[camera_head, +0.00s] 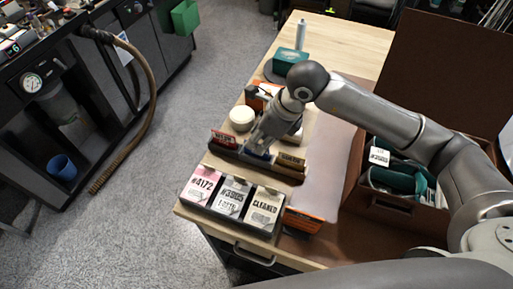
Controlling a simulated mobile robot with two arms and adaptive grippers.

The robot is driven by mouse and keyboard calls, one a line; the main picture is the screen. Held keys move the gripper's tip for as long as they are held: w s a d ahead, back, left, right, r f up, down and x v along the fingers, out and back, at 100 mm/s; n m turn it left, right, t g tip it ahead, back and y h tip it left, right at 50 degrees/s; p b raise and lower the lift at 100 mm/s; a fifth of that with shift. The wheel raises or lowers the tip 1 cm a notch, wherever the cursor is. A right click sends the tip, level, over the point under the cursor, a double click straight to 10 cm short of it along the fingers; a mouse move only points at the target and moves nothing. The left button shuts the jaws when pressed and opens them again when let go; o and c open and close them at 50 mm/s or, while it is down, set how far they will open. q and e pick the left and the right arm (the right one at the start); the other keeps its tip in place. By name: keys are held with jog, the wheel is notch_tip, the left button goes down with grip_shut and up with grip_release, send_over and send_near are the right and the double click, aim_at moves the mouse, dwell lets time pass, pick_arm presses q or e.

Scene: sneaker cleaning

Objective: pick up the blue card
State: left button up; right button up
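The blue card (258,154) stands in a dark card holder (238,159) on the wooden table, between a red card (222,138) and a tan card (291,161). Only a small strip of blue shows. My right gripper (257,142) reaches down from behind, with its fingertips right at the top of the blue card and partly covering it. I cannot tell whether the fingers touch the card or are closed on it. My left gripper is not in view.
A white round container (242,118) stands behind the holder. A brown box with sneakers (395,190) is at the right, under my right arm.

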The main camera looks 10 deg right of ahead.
jog(key=shift+p+x, duration=0.55)
jog(key=shift+x, duration=1.35)
jog(key=shift+d, duration=0.2)
grip_shut()
